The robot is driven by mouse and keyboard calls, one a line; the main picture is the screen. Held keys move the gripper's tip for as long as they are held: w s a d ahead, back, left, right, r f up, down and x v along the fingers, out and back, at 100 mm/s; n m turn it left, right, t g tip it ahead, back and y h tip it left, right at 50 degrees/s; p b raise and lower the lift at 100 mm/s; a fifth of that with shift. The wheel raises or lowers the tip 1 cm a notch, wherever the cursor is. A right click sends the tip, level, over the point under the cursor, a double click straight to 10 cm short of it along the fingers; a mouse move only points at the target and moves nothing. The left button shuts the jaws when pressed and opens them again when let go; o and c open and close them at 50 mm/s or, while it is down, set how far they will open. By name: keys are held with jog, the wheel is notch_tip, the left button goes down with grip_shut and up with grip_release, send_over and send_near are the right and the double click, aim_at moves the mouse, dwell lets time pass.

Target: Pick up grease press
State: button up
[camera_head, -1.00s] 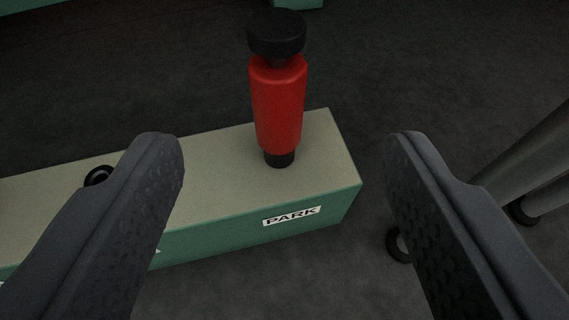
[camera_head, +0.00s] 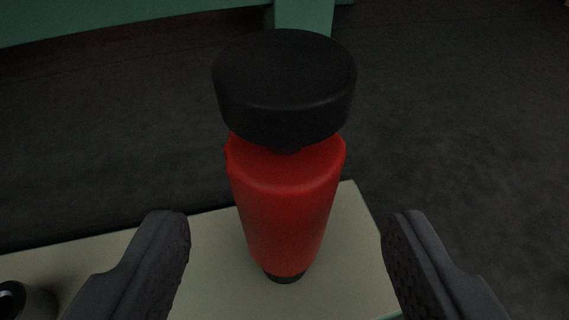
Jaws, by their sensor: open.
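The grease press (camera_head: 285,195) has a red body with a wide black cap on top and a narrow black foot. It stands upright on the pale top of a bench-like block (camera_head: 215,270). My gripper (camera_head: 285,230) is open, with one dark finger on each side of the press. There is a gap between each finger and the red body, and nothing is held. The lower part of both fingers runs out of the bottom of the picture.
A dark round part (camera_head: 25,300) sits on the block at the lower left. A green frame (camera_head: 130,18) crosses the back, with an upright (camera_head: 300,15) behind the cap. Dark floor (camera_head: 460,130) lies open to the right.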

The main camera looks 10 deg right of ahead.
aim_at(286, 141)
jog(key=shift+b+x, duration=1.45)
jog(key=shift+x, duration=1.15)
jog(key=c, duration=1.2)
jog(key=shift+o, duration=0.2)
jog(key=shift+r, duration=0.1)
jog(key=shift+r+p, duration=0.35)
jog(key=shift+r, duration=0.05)
notch_tip(286, 141, up, 3)
jog(key=shift+r+p, duration=0.15)
jog(key=shift+p, duration=0.8)
jog(key=s+a+p, duration=0.1)
jog(key=s+p, duration=0.3)
jog(key=s, duration=1.2)
jog(key=shift+a+r, duration=0.2)
jog(key=shift+r, duration=0.2)
